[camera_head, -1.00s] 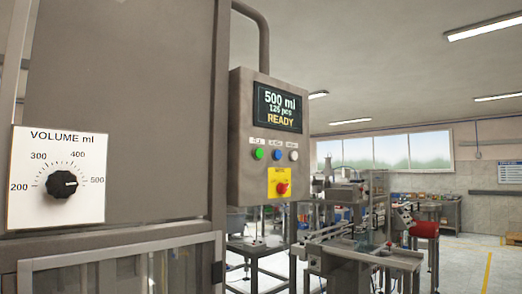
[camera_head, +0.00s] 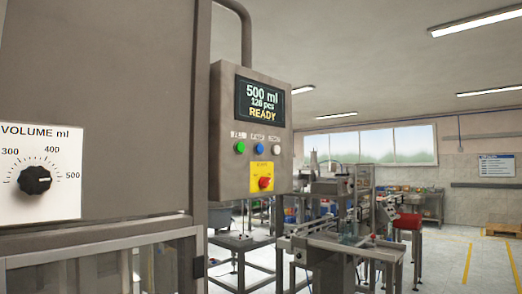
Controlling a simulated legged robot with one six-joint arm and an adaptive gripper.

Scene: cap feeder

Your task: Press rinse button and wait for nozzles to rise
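A grey control box (camera_head: 222,130) is mounted on the right side of the machine cabinet. Its screen (camera_head: 259,102) reads "500 ml", a smaller "pcs" line and "READY". A red switch on a yellow plate (camera_head: 262,177) is underneath. No nozzles can be made out. My gripper is not in view.
The large cabinet panel (camera_head: 130,110) fills the left, with a black volume dial (camera_head: 35,180) pointing near 500. Metal-framed clear doors (camera_head: 110,262) are below. A conveyor line (camera_head: 340,248) stands behind at right; open floor (camera_head: 455,262) lies right of it.

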